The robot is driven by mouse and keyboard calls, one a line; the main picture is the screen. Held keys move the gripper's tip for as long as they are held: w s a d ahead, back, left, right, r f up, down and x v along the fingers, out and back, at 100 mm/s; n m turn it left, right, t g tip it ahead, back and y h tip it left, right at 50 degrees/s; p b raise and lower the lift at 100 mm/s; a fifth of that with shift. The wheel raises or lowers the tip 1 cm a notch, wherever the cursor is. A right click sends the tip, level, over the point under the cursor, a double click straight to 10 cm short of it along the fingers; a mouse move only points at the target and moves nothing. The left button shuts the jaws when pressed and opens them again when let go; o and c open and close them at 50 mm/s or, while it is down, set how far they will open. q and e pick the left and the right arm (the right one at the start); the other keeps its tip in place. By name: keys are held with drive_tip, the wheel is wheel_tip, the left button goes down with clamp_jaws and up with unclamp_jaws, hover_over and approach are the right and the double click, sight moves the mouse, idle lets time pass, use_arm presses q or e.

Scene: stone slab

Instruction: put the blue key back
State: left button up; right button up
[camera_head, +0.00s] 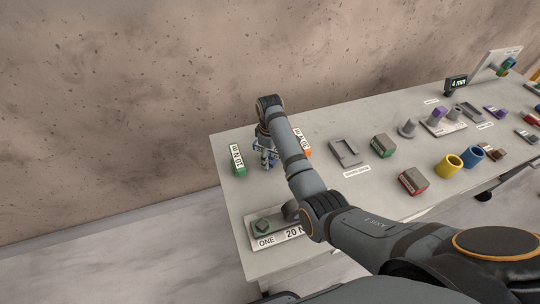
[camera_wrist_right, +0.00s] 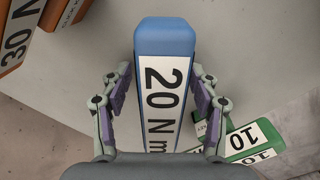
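The blue key (camera_wrist_right: 165,38) is a blue block with a white "20 N m" label. In the right wrist view it lies lengthwise between the fingers of my right gripper (camera_wrist_right: 158,95). The fingers are open, with a clear gap on the key's left side and a narrower one on its right. In the head view my right gripper (camera_head: 266,156) is low over the far left end of the table and mostly hides the key. The key's near end is hidden by the gripper body in the wrist view. My left gripper is not in view.
A green "10 N m" block (camera_head: 238,162) and an orange "30" block (camera_head: 304,146) flank the gripper. A "ONE 20 N" station (camera_head: 266,241) sits at the table's near left edge. An empty grey tray (camera_head: 345,152) and red, green, yellow and blue pieces lie rightward.

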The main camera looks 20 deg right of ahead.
wheel_tip(320, 180, up, 6)
drive_tip(key=shift+b, duration=0.35)
wheel_tip(320, 180, up, 6)
drive_tip(key=p, duration=0.3)
drive_tip(key=shift+r+p, duration=0.3)
drive_tip(key=shift+s, duration=0.1)
drive_tip(key=shift+f, duration=0.1)
